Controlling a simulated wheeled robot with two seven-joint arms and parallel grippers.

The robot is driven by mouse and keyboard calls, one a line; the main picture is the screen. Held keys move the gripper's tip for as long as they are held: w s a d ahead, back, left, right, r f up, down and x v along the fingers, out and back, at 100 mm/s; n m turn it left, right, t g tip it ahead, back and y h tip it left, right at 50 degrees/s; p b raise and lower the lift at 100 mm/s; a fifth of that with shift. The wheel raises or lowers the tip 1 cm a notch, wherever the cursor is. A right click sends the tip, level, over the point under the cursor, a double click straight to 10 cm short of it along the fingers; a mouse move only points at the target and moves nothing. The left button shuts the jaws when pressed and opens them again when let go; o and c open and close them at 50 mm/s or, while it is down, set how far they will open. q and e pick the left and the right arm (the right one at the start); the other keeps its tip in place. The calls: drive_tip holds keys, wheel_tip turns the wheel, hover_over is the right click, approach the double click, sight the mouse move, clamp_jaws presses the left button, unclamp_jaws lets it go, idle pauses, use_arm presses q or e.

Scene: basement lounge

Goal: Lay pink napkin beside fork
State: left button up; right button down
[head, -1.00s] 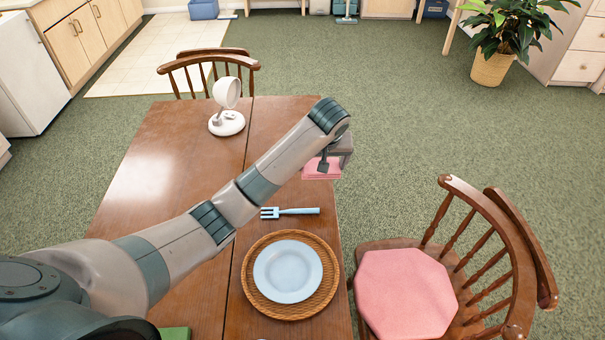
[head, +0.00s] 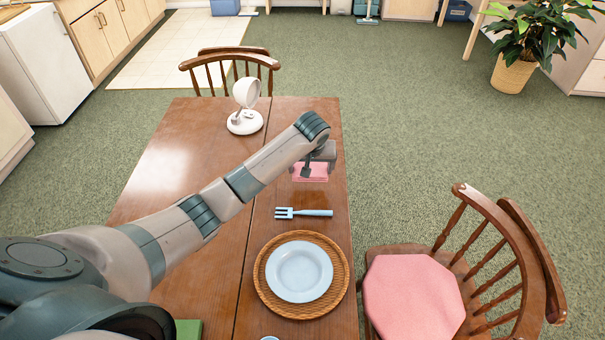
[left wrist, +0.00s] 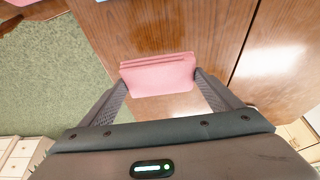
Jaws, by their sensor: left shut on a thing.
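The folded pink napkin (head: 311,172) shows below my left gripper (head: 309,172) in the head view, over the far right part of the table, beyond the fork. In the left wrist view the napkin (left wrist: 158,76) spans between the two fingers of my left gripper (left wrist: 160,82), which is shut on it. I cannot tell whether the napkin touches the table. The light blue fork (head: 303,213) lies on the table nearer to me, tines to the left, just above the plate and apart from the napkin. My right gripper is in neither view.
A light blue plate (head: 300,272) sits on a round woven mat (head: 268,295). A white lamp-like item (head: 245,108) stands at the table's far end. A wooden chair (head: 480,285) with a pink cushion stands at the right edge. The wooden table (head: 165,180) is largely bare on the left.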

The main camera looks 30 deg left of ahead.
sight(303, 185)
use_arm(q)
drive_tip(key=a+f, duration=0.1)
drive_tip(key=a, duration=0.2)
drive_tip(key=shift+w+f, duration=0.15)
drive_tip(key=shift+f, duration=0.2)
drive_tip(key=shift+d, duration=0.1)
drive_tip(key=shift+f, duration=0.15)
wheel_tip(303, 185, down, 3)
drive_tip(key=shift+r+p, duration=0.15)
drive_tip(key=shift+p, duration=0.55)
drive_tip(key=shift+f, duration=0.5)
drive_tip(key=shift+f, duration=0.15)
drive_tip(key=o, duration=0.9)
drive_tip(key=shift+r, duration=0.2)
